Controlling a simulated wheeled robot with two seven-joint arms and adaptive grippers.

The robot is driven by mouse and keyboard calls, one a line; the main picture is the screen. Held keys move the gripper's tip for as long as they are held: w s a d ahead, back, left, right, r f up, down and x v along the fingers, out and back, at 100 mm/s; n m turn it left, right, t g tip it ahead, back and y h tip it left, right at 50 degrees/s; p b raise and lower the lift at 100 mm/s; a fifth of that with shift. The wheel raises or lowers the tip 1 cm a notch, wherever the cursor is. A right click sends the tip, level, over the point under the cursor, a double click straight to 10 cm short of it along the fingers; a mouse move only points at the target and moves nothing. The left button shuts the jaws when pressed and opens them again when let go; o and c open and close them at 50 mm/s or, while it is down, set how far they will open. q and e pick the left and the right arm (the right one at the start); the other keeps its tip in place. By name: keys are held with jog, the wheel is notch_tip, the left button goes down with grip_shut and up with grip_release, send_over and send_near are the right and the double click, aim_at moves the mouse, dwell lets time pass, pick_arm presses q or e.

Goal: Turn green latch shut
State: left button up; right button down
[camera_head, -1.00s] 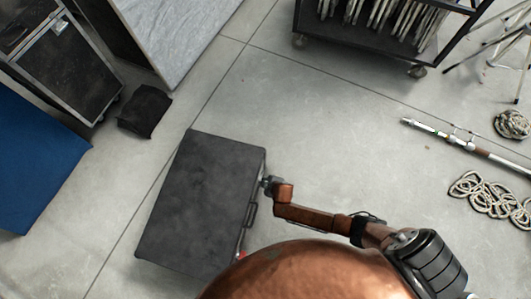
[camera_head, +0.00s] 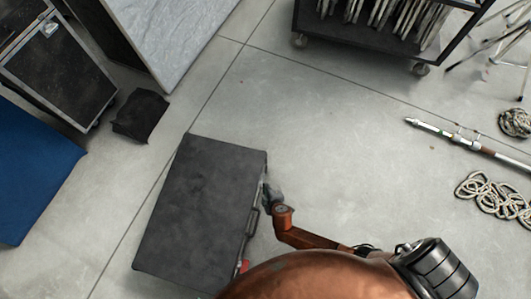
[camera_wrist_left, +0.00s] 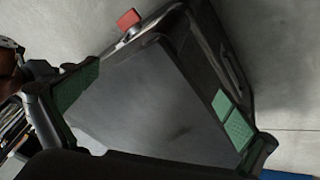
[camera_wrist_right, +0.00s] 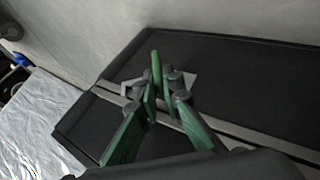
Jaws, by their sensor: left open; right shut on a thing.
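A dark grey case (camera_head: 200,205) lies on the floor. My right gripper (camera_head: 267,190) is at its right edge, small in the head view, and the latch there is hidden. In the right wrist view a green latch (camera_wrist_right: 156,65) stands up between the closed green-padded fingers of my right gripper (camera_wrist_right: 163,88), beside a pale plate on the case's seam. A red latch (camera_head: 243,266) is at the case's lower right edge; it also shows in the left wrist view (camera_wrist_left: 129,20). My left gripper (camera_wrist_left: 155,105) is open, with the case between and beyond its fingers.
A black handle (camera_head: 252,220) is on the case's right side. A black cloth-like bundle (camera_head: 141,115), a blue mat (camera_head: 35,165) and a wheeled black case (camera_head: 60,65) are to the left. A cart (camera_head: 375,35) stands at the back.

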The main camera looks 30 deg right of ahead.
jog(key=shift+s+a+f, duration=0.1)
jog(key=shift+s, duration=0.05)
jog(key=c, duration=2.1)
grip_release()
jog(key=v, duration=1.2)
